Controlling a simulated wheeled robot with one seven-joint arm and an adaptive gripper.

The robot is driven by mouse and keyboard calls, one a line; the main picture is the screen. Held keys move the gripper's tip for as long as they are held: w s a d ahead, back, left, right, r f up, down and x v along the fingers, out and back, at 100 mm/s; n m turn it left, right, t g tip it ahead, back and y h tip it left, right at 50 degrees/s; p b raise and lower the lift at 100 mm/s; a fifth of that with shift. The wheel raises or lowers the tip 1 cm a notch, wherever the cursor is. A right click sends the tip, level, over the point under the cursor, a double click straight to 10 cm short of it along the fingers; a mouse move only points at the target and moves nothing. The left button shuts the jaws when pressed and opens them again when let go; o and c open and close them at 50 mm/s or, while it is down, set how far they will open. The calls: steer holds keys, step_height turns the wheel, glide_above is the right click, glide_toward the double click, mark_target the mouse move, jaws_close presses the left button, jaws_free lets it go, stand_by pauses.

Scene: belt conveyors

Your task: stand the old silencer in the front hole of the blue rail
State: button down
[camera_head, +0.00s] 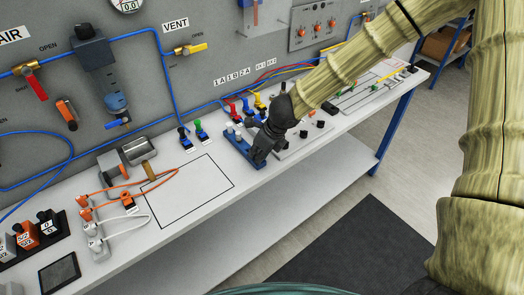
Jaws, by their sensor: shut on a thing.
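The blue rail (240,146) lies on the white bench, right of the black-outlined rectangle. Small pale cylindrical pieces (230,128) stand at its far left end. My dark gripper (260,156) reaches down over the rail's near right end and covers the front hole. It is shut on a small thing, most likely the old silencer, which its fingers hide. I cannot tell whether that thing is in the hole or above it, or if it is upright.
A grey plate with black knobs (303,134) lies close on the right. The outlined rectangle (190,190) on the left is mostly clear, with orange tubing at its corner.

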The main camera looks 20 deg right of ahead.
mark_target(259, 151)
steer(key=shift+s+f, duration=0.1)
steer(key=shift+f, duration=0.05)
steer(key=c, duration=1.3)
jaws_free()
steer(key=shift+f, duration=0.1)
steer(key=shift+o, duration=0.2)
steer(key=o, duration=0.4)
steer(key=shift+r, duration=0.25)
steer(key=shift+r+p, duration=3.4)
steer(key=shift+p, duration=0.15)
